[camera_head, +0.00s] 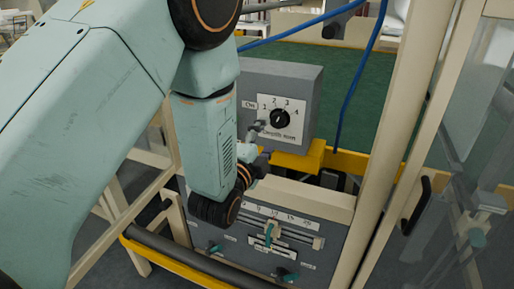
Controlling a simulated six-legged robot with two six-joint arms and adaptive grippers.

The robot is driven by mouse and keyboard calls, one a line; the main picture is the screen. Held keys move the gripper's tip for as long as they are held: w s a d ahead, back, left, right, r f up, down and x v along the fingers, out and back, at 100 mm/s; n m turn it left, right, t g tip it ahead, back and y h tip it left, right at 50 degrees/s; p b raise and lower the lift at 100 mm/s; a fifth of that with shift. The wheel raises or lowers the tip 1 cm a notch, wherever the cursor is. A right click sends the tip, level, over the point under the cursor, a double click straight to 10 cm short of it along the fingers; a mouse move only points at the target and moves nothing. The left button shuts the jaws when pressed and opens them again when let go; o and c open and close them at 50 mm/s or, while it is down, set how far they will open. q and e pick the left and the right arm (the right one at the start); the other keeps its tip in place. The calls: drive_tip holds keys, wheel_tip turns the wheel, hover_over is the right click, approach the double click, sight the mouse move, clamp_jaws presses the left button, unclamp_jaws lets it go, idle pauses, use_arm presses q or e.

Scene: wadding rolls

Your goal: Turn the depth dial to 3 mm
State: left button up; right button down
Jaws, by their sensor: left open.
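The depth dial (280,118) is a round black knob on a white plate marked 1 to 4, with a label below that is too small to read surely. The plate is on the front of a grey control box (303,75). Which number the knob points at is too small to tell. My left gripper (259,127) is just left of the knob, in front of the plate's left edge. It is open and looks empty, apart from the knob; its fingers are small and partly hidden by my wrist. My right gripper is out of view.
Below is a grey panel with a scale and a slider with a green handle (268,234). A yellow rail (300,160) runs under the box. A blue cable (358,75) hangs at the right, near a beige post (400,110) and a clear door with a black handle (416,205).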

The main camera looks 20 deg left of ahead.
use_arm(q)
drive_tip(key=s, duration=0.4)
drive_tip(key=shift+s+a, duration=0.1)
drive_tip(key=shift+s, duration=0.15)
drive_tip(key=s+a+f+n+g+b, duration=0.15)
drive_tip(key=s+f+n+g, duration=0.4)
drive_tip(key=f, duration=0.65)
drive_tip(key=s+a+f+n+g+b, duration=0.15)
drive_tip(key=s+f+n+g, duration=0.45)
drive_tip(key=f, duration=0.6)
drive_tip(key=s+f+n+g+b, duration=0.2)
drive_tip(key=s+f+g+b, duration=0.1)
drive_tip(key=s+f, duration=0.5)
drive_tip(key=s+f+n+g+b, duration=0.3)
drive_tip(key=s+f, duration=0.6)
drive_tip(key=s, duration=0.6)
drive_tip(key=shift+s+f+y+b, duration=0.15)
drive_tip(key=shift+s+y+b, duration=0.15)
drive_tip(key=shift+b, duration=0.1)
